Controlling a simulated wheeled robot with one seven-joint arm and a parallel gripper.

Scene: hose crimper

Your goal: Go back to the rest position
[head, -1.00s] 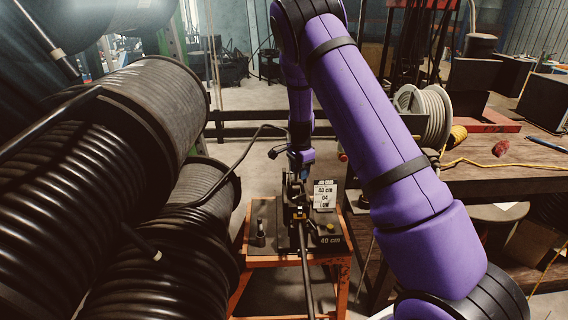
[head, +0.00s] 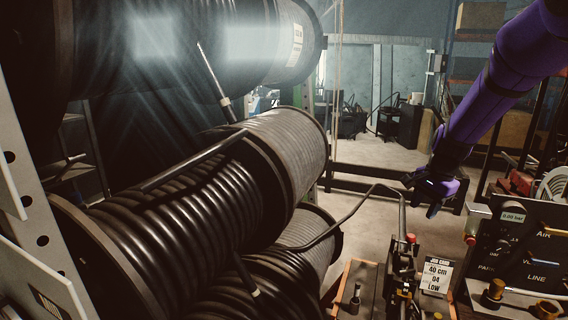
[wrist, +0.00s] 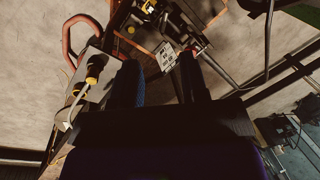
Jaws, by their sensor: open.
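A black hose (head: 365,190) arches from the reels to the crimper (head: 402,268) on the stand, apart from my fingers. The job card (head: 437,275) reads 40 cm, 04, Low and stands beside the crimper. It also shows beyond my fingertips in the wrist view (wrist: 166,56).
Large hose reels (head: 200,200) fill the left and centre on a rack with a pale upright (head: 35,215). A panel (head: 515,240) marked AIR and LINE, with brass fittings (head: 495,290), stands at the right. Open floor (head: 375,150) shows behind the stand.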

